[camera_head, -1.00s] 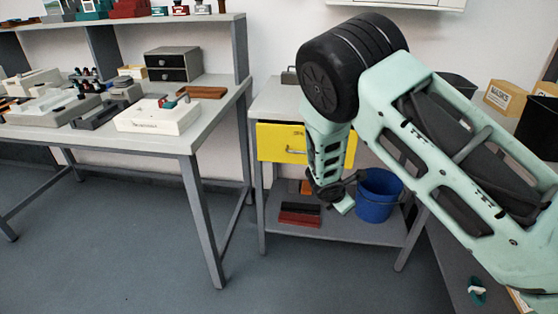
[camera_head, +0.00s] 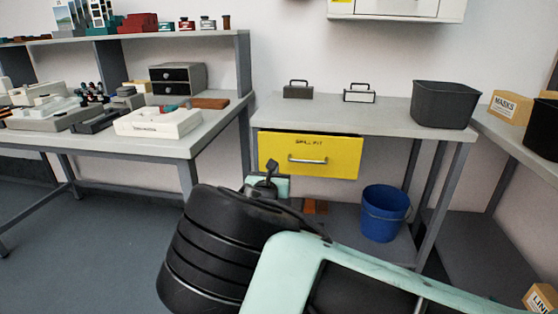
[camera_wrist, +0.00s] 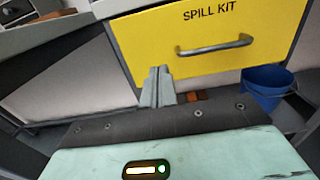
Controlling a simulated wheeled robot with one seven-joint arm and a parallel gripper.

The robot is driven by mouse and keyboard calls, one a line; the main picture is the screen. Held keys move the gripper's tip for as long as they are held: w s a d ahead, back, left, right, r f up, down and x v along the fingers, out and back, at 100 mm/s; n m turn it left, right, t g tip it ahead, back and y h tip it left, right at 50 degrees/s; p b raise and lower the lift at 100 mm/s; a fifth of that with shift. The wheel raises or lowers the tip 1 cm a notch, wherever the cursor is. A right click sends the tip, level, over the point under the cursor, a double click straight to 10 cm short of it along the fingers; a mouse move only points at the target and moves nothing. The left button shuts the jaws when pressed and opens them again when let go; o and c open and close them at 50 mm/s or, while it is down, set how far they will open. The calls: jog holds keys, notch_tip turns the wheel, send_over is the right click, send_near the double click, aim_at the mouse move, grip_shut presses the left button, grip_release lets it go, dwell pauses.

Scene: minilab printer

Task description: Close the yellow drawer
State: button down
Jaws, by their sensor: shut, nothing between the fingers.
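The yellow drawer (camera_head: 325,157), marked "SPILL KIT", is under the top of the grey side table. Its front stands out from the table, so it looks partly pulled out. It has a metal bar handle (camera_head: 307,160). In the wrist view the drawer front (camera_wrist: 220,38) fills the top, with the handle (camera_wrist: 213,46) right of centre. My gripper (camera_wrist: 158,78) is shut and empty, pointing at the lower left edge of the drawer front. In the head view my gripper (camera_head: 271,166) is small, near the drawer's lower left; contact cannot be told.
A blue bucket (camera_head: 385,213) stands on the lower shelf, right of and below the drawer. A dark bin (camera_head: 445,104) and two small handled items are on the tabletop. A crowded workbench (camera_head: 150,146) is to the left. Open floor lies in front of the workbench.

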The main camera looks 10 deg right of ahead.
aim_at(281, 152)
jog(key=b+x, duration=0.2)
jog(key=x, duration=0.6)
jog(key=shift+w+d+f, duration=0.1)
jog(key=shift+w+f, duration=0.05)
jog(key=shift+w, duration=0.05)
jog(key=shift+w+d, duration=0.1)
jog(key=shift+w, duration=0.15)
jog(key=shift+w, duration=0.1)
